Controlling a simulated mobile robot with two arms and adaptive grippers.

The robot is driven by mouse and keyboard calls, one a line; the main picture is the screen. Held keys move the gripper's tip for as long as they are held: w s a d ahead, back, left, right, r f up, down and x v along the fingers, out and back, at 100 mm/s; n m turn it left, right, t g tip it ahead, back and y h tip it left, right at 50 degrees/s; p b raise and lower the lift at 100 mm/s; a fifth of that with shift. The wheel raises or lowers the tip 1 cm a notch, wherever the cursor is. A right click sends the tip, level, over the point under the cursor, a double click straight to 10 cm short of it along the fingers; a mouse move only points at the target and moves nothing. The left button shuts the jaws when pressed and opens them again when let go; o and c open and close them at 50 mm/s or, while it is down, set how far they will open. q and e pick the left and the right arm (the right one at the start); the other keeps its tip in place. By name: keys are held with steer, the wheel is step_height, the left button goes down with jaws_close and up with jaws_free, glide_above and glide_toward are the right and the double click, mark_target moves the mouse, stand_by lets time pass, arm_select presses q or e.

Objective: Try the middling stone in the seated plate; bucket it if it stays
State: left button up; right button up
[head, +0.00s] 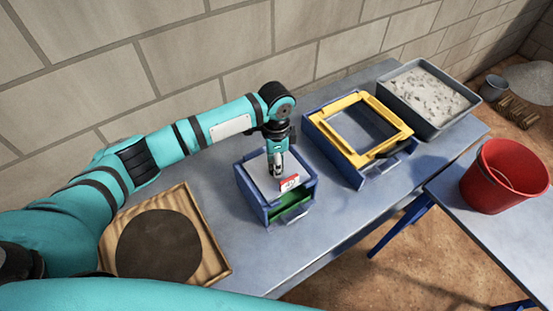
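My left arm reaches in from the left, and its gripper (276,172) points down over the small blue box (246,190). A pale grey plate (259,177) lies in the top of that box. The fingertips are at or just above the plate; I cannot tell whether they touch it or are open or shut. I see no stone; one between the fingers could be hidden. A red and white tag (289,183) sits at the box's front edge, beside the fingertips. A red bucket (503,176) stands on the right-hand table. My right gripper is out of view.
A larger blue box (318,137) with a yellow frame (341,142) stands right of the small one. A grey bin (428,91) of gravel is at the back right. A wooden tray (207,225) with a dark round mat (158,246) lies left. A gap separates the tables.

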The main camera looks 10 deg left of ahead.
arm_select(q)
steer(key=o, duration=1.3)
steer(key=r, duration=1.2)
steer(key=shift+w+a, duration=0.1)
steer(key=shift+w, duration=0.2)
steer(key=shift+f, duration=0.1)
